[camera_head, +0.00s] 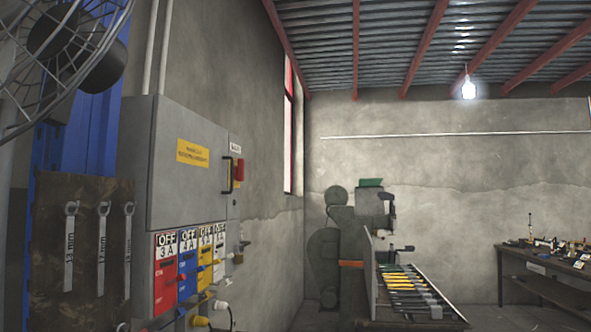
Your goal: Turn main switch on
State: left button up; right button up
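A grey electrical cabinet (185,185) hangs on the left wall, with a yellow warning label (193,153) on its front. Near the cabinet's right edge is a black handle (228,175). Just right of it is a small red part (239,170) under a small white label (235,147), too small to read. This red part may be the main switch; its position cannot be told. Below are coloured switch panels, including a red one (165,280) and a blue one (187,270) with "OFF" labels. Neither of my grippers is in view.
A fan (75,60) and a wrench board (85,250) stand close at left. Plugs and cables (222,306) stick out below the cabinet. A machine (340,245), a tool rack (405,290) and a workbench (555,260) stand farther off.

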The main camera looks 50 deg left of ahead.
aim_at(239, 171)
jog(key=u, duration=0.35)
jog(key=i, duration=1.75)
jog(key=u, duration=1.6)
jog(key=i, duration=1.15)
jog(key=u, duration=1.25)
